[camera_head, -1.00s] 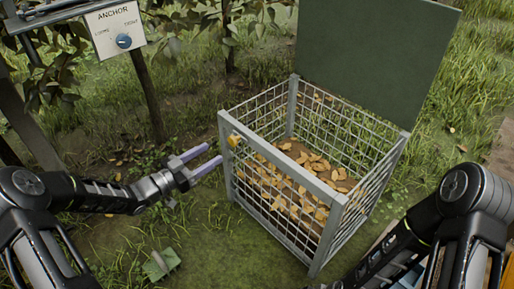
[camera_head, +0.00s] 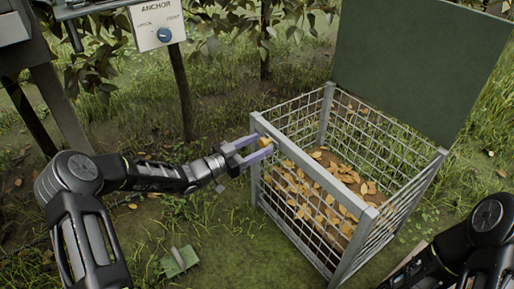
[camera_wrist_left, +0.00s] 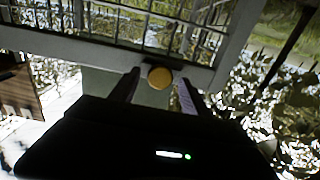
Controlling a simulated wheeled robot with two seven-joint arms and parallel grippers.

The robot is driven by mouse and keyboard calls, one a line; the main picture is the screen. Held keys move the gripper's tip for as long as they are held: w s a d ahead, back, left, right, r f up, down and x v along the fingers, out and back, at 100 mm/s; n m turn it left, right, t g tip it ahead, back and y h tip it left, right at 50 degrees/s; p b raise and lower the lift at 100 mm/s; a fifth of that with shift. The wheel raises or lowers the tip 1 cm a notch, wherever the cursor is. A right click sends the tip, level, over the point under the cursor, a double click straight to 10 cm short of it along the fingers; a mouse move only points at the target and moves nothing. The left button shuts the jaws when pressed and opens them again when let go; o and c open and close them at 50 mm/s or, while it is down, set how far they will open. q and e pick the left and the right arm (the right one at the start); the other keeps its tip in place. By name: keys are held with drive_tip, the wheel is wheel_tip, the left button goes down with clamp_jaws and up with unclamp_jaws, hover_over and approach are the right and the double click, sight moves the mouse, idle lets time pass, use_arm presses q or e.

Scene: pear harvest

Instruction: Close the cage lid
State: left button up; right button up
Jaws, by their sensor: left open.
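The wire cage (camera_head: 318,200) has grey metal posts and mesh, with yellow leaves on its floor. Its dark green lid (camera_head: 415,65) stands raised at the back, so the top is open. A yellow knob (camera_head: 265,142) sits on the front left of the cage's top rim. My left gripper (camera_head: 257,149) is open at this corner, its pale purple fingers on either side of the knob. In the left wrist view the round knob (camera_wrist_left: 159,78) lies between the two fingers; contact cannot be told. My right gripper is out of view; only its arm shows at lower right.
An anchor panel (camera_head: 158,27) with a blue dial stands on a post (camera_head: 184,95) at the upper left. A small green object (camera_head: 180,261) lies on the grass below my left arm. Leafy plants stand behind.

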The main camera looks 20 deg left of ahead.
use_arm(q)
drive_tip(key=shift+c, duration=0.4)
clamp_jaws()
idle(1.0)
